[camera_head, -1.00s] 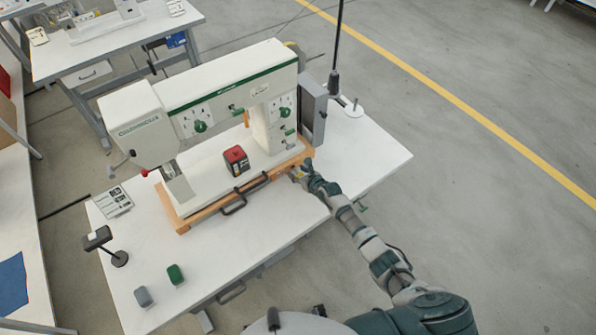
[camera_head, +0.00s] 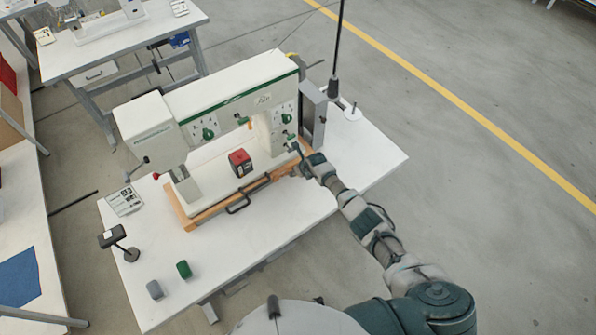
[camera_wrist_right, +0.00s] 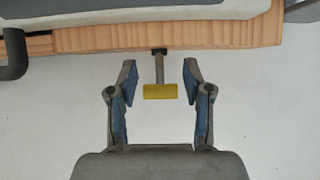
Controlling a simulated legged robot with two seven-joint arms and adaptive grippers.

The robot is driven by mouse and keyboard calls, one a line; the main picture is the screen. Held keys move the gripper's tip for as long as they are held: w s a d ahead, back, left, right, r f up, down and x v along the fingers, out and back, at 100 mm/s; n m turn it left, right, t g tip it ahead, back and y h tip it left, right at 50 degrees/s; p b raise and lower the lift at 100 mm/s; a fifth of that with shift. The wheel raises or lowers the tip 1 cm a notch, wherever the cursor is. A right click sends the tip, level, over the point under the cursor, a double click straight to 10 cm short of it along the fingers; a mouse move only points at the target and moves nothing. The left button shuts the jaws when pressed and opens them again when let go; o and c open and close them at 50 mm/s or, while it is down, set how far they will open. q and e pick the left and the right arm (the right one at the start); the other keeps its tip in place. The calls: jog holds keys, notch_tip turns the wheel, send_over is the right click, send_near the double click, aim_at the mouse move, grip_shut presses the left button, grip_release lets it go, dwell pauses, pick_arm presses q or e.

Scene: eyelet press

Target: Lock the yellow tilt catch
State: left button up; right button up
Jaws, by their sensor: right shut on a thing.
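The yellow tilt catch (camera_wrist_right: 160,91) is a small flat yellow bar on a dark stem that comes out of the wooden base (camera_wrist_right: 180,37) of the press. Narrow gaps seem to show beside the bar. In the head view my right gripper (camera_head: 303,168) is at the right front end of the wooden base and hides the catch. My left gripper is not in view.
The white press (camera_head: 230,100) stands on a white table (camera_head: 250,235). A black handle (camera_head: 247,195) sticks out from the base's front, left of my right gripper. A red and black box (camera_head: 240,163) sits on the press bed. Grey and green blocks (camera_head: 184,269) lie at the table's front left.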

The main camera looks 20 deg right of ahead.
dwell(0.4)
jog(key=o, duration=1.2)
jog(key=shift+c, duration=0.2)
jog(key=v, duration=1.1)
jog(key=shift+r, duration=0.35)
jog(key=shift+s, duration=0.1)
